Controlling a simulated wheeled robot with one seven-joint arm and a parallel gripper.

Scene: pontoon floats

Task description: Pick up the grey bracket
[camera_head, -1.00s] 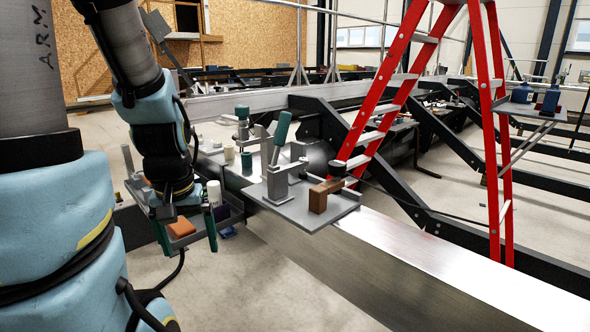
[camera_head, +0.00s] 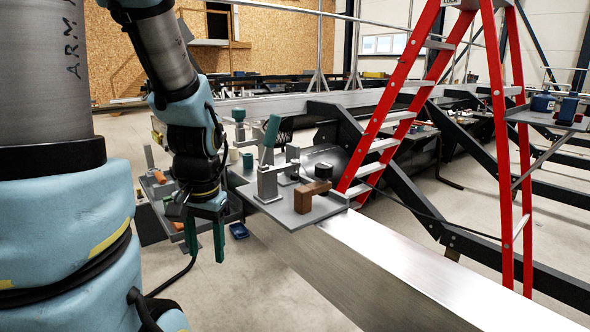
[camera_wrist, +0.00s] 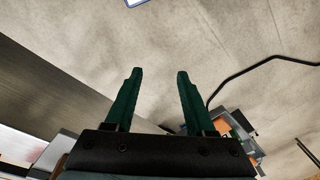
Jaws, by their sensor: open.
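My gripper (camera_head: 205,256) hangs fingers down in the head view, left of the grey plate (camera_head: 330,209) and in front of the beam's near side. Its two green fingers are apart, with nothing between them. The wrist view also shows the open, empty gripper (camera_wrist: 160,72) over bare floor. I cannot pick out the grey bracket for certain in either view. On the plate stand a grey clamp (camera_head: 268,183) with a green handle, a brown notched block (camera_head: 312,197) and a short black cylinder (camera_head: 323,170).
A long metal beam (camera_head: 390,265) runs toward the front right. A tray with orange items (camera_wrist: 238,122) lies lower right in the wrist view, near a black cable (camera_wrist: 250,68). A blue item (camera_head: 239,230) lies low beside the gripper.

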